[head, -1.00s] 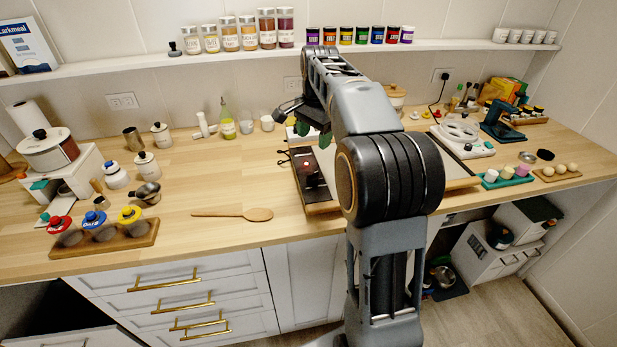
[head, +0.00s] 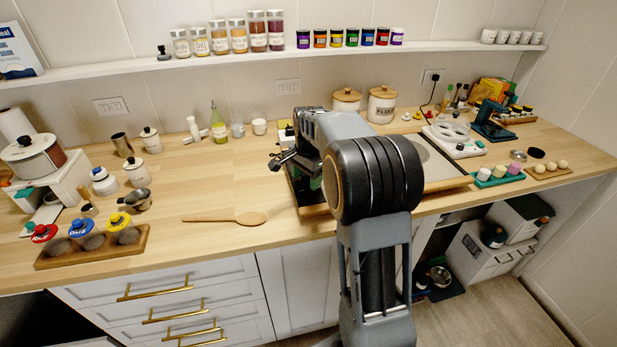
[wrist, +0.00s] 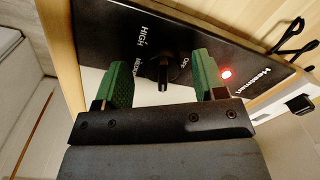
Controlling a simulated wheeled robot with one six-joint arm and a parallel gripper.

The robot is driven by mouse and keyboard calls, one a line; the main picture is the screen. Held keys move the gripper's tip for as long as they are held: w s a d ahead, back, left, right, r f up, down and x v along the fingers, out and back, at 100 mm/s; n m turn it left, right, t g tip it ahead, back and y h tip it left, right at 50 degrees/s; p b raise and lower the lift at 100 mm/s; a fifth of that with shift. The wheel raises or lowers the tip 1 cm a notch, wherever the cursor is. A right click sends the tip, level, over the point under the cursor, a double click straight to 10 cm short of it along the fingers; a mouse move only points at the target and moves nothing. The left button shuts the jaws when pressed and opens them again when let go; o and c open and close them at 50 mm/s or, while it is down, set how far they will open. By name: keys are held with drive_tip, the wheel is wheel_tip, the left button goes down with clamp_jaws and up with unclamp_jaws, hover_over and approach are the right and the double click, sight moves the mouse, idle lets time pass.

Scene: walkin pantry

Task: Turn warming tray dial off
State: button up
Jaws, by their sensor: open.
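The warming tray (head: 437,170) lies on the counter, partly hidden behind my arm in the head view. Its black, glossy control panel (wrist: 95,25) fills much of the wrist view, with HIGH, MEDIUM and OFF lettering. The dark dial (wrist: 161,72) sits between my fingers, with a gap on both sides; I cannot tell which mark it points to. A red indicator light (wrist: 226,73) glows to the right of OFF. My gripper (wrist: 162,75) is open, its two green fingers on either side of the dial. In the head view my arm mostly hides the dial.
Black wire hooks or handles (wrist: 288,38) lie beside the panel. A wooden spoon (head: 225,218) lies left of the tray on clear counter. Canisters (head: 382,105) stand behind it. An egg-cup tray (head: 497,177) and a white appliance (head: 455,138) are to the right.

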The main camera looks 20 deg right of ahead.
drive_tip(key=shift+f, duration=0.2)
drive_tip(key=shift+c, duration=0.5)
drive_tip(key=c, duration=0.7)
drive_tip(key=shift+d, duration=0.4)
drive_tip(key=shift+c, duration=0.6)
drive_tip(key=shift+a, duration=0.3)
